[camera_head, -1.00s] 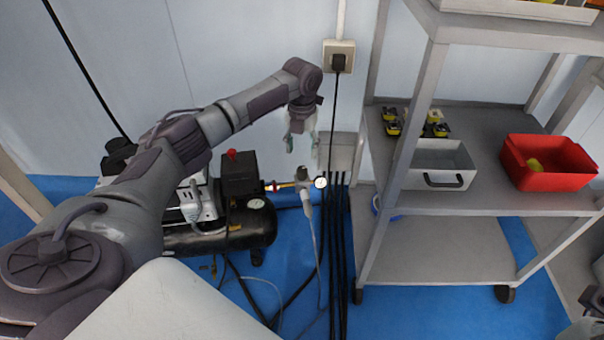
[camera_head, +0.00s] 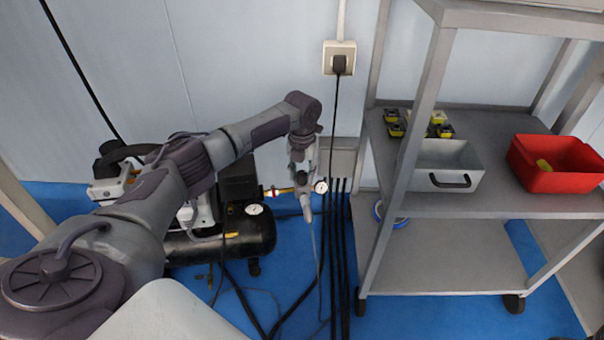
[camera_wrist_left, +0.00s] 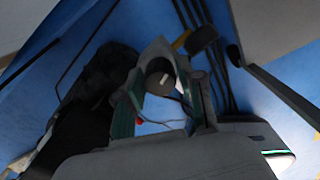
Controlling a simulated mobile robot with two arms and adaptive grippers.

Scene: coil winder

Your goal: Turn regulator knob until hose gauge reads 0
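The regulator knob (camera_wrist_left: 160,77) is a grey round cap with a pale mark, seen from above in the left wrist view. My left gripper (camera_wrist_left: 158,98) has its green-padded fingers on either side of it, with gaps that look open; contact is unclear. In the head view my left gripper (camera_head: 302,170) points down over the regulator (camera_head: 304,203) and hides the knob. The hose gauge (camera_head: 321,187) is a small white dial just right of the regulator; its needle is too small to read. My right gripper is not in view.
A black compressor (camera_head: 222,240) with its own dial (camera_head: 254,209) stands left of the regulator. Black hoses (camera_head: 338,255) run down beside it. A grey shelf cart (camera_head: 440,265) with a grey bin (camera_head: 440,178) and red bin (camera_head: 558,180) stands at the right.

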